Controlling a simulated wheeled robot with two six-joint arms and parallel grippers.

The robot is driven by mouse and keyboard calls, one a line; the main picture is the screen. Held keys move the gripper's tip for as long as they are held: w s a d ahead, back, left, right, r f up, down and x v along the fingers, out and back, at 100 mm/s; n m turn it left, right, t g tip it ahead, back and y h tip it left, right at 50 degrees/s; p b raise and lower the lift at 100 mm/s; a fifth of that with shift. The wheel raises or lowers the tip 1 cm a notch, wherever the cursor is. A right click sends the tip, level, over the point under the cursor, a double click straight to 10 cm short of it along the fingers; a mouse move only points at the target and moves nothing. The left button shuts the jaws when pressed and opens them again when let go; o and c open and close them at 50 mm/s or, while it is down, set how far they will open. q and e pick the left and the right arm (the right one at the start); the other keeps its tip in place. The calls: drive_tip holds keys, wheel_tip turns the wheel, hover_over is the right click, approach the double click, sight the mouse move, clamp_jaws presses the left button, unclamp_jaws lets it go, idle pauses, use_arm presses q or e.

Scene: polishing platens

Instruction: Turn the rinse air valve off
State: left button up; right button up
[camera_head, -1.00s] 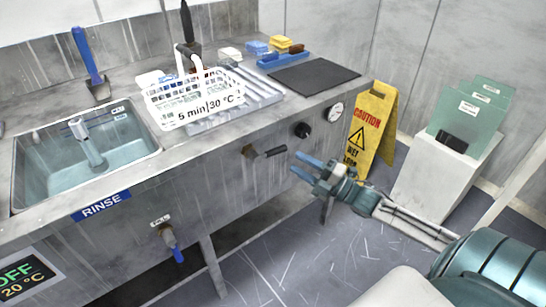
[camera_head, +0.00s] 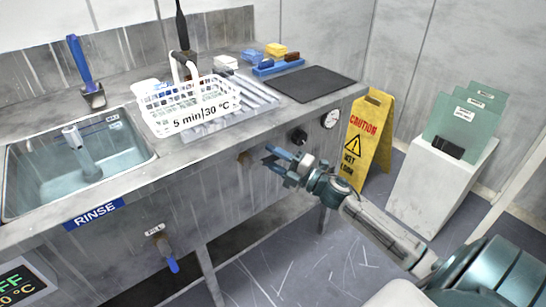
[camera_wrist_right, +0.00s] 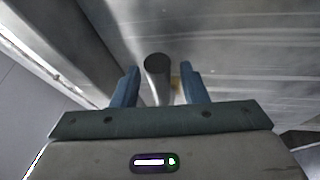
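A lever valve with a brass body (camera_head: 243,158) sits on the front panel of the sink bench; the fingers hide most of its dark handle in the head view. In the right wrist view a dark round-ended handle (camera_wrist_right: 157,66) shows in the gap between the two blue fingers, with a bit of brass behind it. My right gripper (camera_head: 273,158) is open in front of the panel, its fingers on either side of the handle with visible gaps. The panel carries no readable label by this valve. My left gripper is not in view.
A yellow caution sign (camera_head: 367,140) stands beyond the bench corner. A white basket (camera_head: 160,122) stands on the bench.

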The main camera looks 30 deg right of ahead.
clamp_jaws()
